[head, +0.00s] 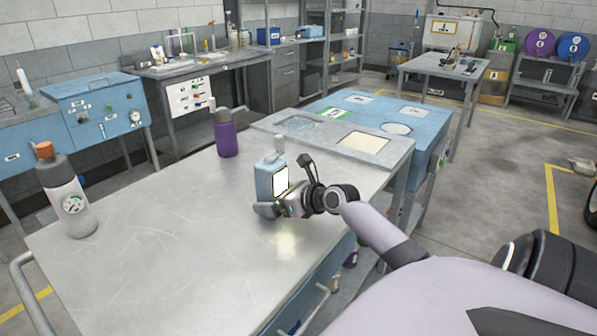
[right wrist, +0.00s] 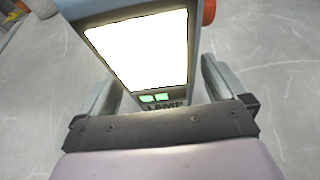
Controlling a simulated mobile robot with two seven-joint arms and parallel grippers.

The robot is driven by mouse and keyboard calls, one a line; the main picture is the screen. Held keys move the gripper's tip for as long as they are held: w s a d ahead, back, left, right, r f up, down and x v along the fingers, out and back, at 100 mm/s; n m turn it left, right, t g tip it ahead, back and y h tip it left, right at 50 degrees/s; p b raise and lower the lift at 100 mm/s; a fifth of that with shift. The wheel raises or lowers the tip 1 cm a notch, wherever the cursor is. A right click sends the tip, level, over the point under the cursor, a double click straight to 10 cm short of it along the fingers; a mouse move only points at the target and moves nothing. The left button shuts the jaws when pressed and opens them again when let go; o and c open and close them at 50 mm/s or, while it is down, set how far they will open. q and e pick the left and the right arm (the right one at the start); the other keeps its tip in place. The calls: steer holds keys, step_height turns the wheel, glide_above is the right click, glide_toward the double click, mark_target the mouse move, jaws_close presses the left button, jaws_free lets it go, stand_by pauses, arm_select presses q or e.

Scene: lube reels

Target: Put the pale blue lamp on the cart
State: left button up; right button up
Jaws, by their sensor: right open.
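The pale blue lamp (head: 264,180) stands upright on a steel worktop (head: 185,215). It has a bright white panel and a grey top. My right gripper (head: 273,207) is low at the lamp's front right side. In the right wrist view, the lamp (right wrist: 135,50), with its lettered face, is between the two open fingers, with gaps on both sides. I see no grip on it. The lamp hides part of the far finger in the head view. The worktop has a bar handle at its left end; I cannot tell for sure which unit is the cart. My left gripper is not in view.
A purple bottle (head: 227,138) stands behind the lamp. A grey bottle with an orange cap (head: 75,205) stands at the left. A grey tray (head: 325,135) lies at the back right of the worktop, beside a blue unit (head: 425,135). The worktop's middle and front are clear.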

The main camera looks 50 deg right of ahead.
steer(key=v, duration=1)
steer(key=shift+w+p, duration=0.1)
steer(key=shift+p, duration=0.25)
